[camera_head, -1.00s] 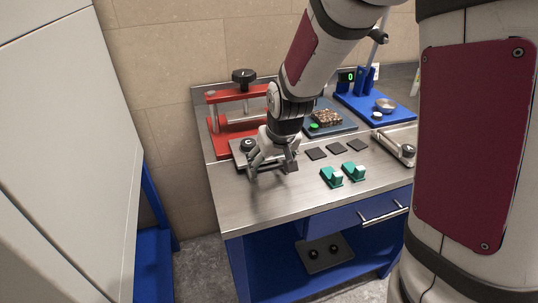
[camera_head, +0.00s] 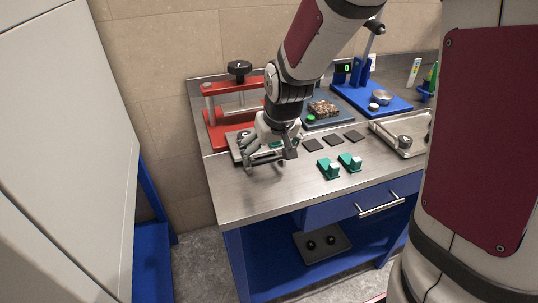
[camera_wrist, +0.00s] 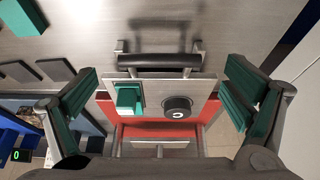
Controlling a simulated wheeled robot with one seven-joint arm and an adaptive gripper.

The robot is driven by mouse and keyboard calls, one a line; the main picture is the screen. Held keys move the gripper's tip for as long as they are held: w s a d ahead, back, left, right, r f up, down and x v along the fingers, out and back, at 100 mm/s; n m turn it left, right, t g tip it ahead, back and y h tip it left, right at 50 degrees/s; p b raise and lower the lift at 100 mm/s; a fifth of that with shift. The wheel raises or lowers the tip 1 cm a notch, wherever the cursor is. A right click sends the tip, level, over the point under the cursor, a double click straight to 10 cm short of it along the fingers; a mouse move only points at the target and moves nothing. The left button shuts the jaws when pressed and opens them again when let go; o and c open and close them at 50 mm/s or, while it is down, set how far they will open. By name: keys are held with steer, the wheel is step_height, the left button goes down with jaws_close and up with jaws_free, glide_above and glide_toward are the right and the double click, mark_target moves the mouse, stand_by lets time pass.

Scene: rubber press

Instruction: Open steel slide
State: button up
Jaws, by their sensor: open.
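The steel slide is a flat metal plate (camera_wrist: 205,84) in front of the red press (camera_wrist: 212,110). It has a dark bar handle (camera_wrist: 160,61) across its outer end. My gripper (camera_wrist: 162,95) is open, with green-padded fingers spread to the left and right of the plate, apart from the handle. In the head view my gripper (camera_head: 267,161) is over the front of the slide plate (camera_head: 235,150) and hides its handle.
Three dark squares (camera_head: 333,140) and two green holders (camera_head: 338,165) lie right of my gripper on the bench. A metal tray (camera_head: 404,135) and a blue stand (camera_head: 372,97) are farther right. The front left bench top (camera_head: 245,200) is clear.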

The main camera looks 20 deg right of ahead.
steer(key=v, duration=1)
steer(key=shift+s, duration=0.15)
steer(key=s+r+p, duration=0.1)
steer(key=s+r, duration=0.2)
steer(key=s, duration=0.8)
steer(key=s+r+p, duration=0.2)
steer(key=s+r, duration=0.2)
steer(key=s, duration=0.8)
steer(key=shift+s+d+r, duration=0.15)
steer(key=shift+s+r, duration=0.1)
steer(key=shift+s, duration=0.05)
stand_by(0.6)
